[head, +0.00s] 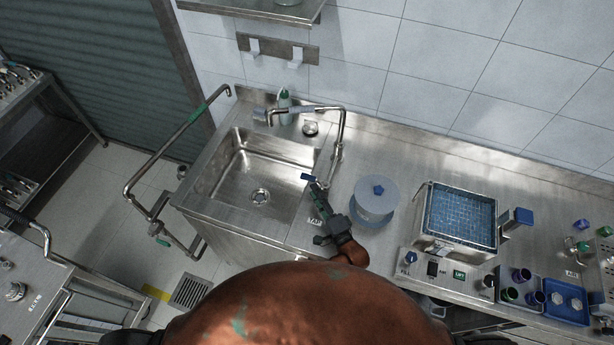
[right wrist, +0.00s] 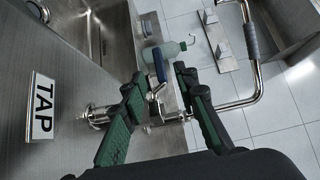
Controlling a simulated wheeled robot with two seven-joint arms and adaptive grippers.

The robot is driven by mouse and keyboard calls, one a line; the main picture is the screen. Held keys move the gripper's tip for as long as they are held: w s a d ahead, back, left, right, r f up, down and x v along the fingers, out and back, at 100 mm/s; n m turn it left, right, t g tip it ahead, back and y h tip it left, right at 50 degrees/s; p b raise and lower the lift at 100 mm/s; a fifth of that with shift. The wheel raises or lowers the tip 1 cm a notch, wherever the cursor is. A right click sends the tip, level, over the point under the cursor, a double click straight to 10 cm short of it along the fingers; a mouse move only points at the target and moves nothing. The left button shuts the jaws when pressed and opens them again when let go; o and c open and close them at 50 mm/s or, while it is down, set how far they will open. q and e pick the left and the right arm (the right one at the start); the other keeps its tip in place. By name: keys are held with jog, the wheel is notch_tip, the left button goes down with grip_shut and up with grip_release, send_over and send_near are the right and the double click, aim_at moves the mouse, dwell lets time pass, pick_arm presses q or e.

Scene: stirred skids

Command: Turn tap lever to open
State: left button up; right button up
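The tap stands at the right rim of the sink (head: 262,165), with a bent steel pipe (head: 343,130) and a spout over the basin. Its blue lever (head: 310,177) is low on the tap, pointing left towards the basin. My right gripper (head: 318,188) is close to the lever. In the right wrist view, its green fingers (right wrist: 161,82) are apart, and the blue lever (right wrist: 159,65) shows in the gap between them. I cannot tell whether either finger touches it. A TAP label (right wrist: 43,107) lies on the counter. My left gripper is not in view.
A clear round container with a blue knob (head: 374,200) stands just right of my right gripper. A blue water bath (head: 458,218) is further right. A green-capped bottle (head: 284,104) stands behind the sink. A bent pipe rail (head: 150,180) is left of the sink.

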aim_at(307, 176)
jog(key=x, duration=0.7)
jog(key=shift+w+a+p, duration=0.1)
jog(key=shift+w+p, duration=0.25)
jog(key=shift+w, duration=0.05)
jog(key=shift+c, duration=0.7)
grip_shut()
jog(key=shift+f, duration=0.1)
